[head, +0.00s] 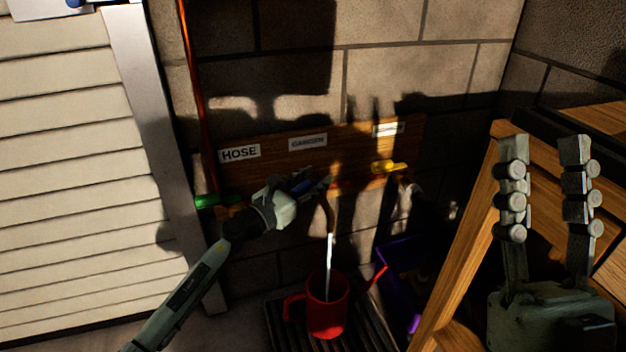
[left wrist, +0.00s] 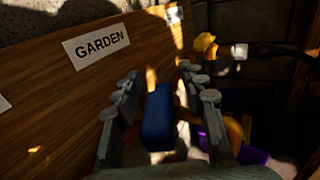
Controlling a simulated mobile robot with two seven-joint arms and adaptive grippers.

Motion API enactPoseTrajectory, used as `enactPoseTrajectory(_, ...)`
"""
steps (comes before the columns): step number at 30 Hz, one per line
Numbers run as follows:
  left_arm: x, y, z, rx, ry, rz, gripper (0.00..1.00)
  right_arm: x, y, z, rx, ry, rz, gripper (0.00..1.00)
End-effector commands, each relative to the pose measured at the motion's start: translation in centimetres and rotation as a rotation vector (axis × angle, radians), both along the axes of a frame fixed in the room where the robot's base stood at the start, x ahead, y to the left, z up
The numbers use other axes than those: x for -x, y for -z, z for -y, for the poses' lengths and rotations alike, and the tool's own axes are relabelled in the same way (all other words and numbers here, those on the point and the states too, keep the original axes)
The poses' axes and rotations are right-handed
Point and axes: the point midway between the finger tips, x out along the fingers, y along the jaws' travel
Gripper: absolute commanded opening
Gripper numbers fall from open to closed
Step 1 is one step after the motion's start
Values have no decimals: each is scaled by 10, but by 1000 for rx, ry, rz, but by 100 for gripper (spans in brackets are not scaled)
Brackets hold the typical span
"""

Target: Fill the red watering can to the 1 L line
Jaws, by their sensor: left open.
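The red watering can (head: 326,312) stands upright on a dark slatted grate, spout to the right. A pale stream of water (head: 330,262) falls into its top from a dark tap spout (head: 326,212). The water level and the 1 L line cannot be made out. My left gripper (head: 316,184) is at the tap under the GARDEN label (head: 308,142). In the left wrist view its open fingers (left wrist: 158,95) stand either side of the blue tap handle (left wrist: 157,122); contact is unclear. My right gripper (head: 544,165) is open and empty at the right, fingers pointing up.
A green handle (head: 206,201) is under the HOSE label (head: 239,153), and a yellow handle (head: 388,167) is to the right. A purple crate (head: 398,255) stands right of the can. A wooden frame (head: 462,250) is near my right gripper. Deep shadow hides much of the corner.

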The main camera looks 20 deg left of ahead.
Motion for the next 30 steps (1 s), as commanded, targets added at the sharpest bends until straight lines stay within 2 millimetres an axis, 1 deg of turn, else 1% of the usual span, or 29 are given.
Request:
enactPoseTrajectory(3,0,0,0,0,0,0,41,0,0,0,-1,0,2,40)
enactPoseTrajectory(4,0,0,0,0,0,0,39,0,0,0,-1,0,2,40)
enactPoseTrajectory(12,0,0,0,0,0,0,5,0,0,0,0,0,1,40)
enactPoseTrajectory(13,1,0,0,0,0,0,2,0,0,0,0,0,0,40)
enactPoseTrajectory(14,1,0,0,0,0,0,0,0,0,0,0,0,0,40)
enactPoseTrajectory(30,1,0,0,1,1,0,0,-1,0,0,0,0,-1,40)
